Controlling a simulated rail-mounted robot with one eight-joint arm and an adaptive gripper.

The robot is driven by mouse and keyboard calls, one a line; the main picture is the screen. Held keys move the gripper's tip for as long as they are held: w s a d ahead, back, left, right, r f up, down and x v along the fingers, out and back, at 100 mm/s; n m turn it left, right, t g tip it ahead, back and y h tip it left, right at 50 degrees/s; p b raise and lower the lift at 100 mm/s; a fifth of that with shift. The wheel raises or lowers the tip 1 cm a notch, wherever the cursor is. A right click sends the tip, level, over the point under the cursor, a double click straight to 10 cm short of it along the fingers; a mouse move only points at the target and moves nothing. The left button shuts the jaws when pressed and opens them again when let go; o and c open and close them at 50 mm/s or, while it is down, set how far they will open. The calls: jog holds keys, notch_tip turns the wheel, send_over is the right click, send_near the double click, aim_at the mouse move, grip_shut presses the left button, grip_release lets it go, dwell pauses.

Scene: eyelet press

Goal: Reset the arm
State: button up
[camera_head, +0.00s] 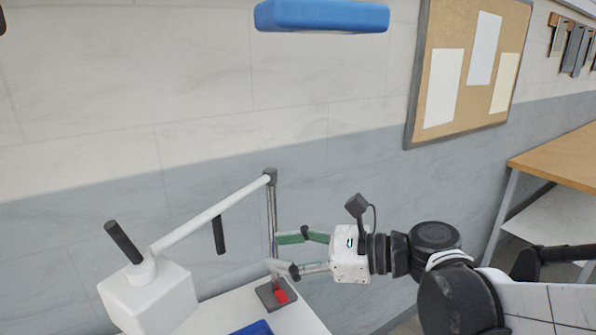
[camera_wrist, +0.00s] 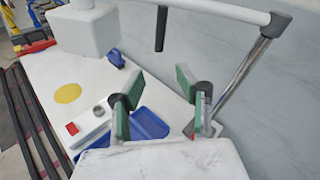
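My gripper (camera_head: 282,254) is open in the head view, with its green-padded fingers spread apart close to the metal post (camera_head: 273,215) of the press. In the wrist view my gripper (camera_wrist: 160,103) has nothing between its fingers. The press has a white block (camera_head: 150,298) with a dark handle (camera_head: 123,242) and a long white arm (camera_head: 212,212) reaching to the post. The white block (camera_wrist: 90,30) and the post (camera_wrist: 240,75) also show in the wrist view. Whether a finger touches the post cannot be told.
A red piece (camera_head: 281,296) lies on the dark base (camera_head: 266,293) below the gripper. The wall stands behind; a wooden bench (camera_head: 560,155) is at right.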

jog(key=s+d+f+n+t+h, duration=0.1)
jog(key=s+d+f+n+h, duration=0.2)
jog(key=d+n+h, duration=0.2)
jog(key=s+d+f+n+t+h, duration=0.1)
jog(key=s+d+f+n+h, duration=0.2)
jog(key=d, duration=0.7)
jog(key=s+d+f+n+h, duration=0.3)
jog(key=d+n+h, duration=0.4)
jog(key=n, duration=0.3)
jog(key=shift+d+t, duration=0.4)
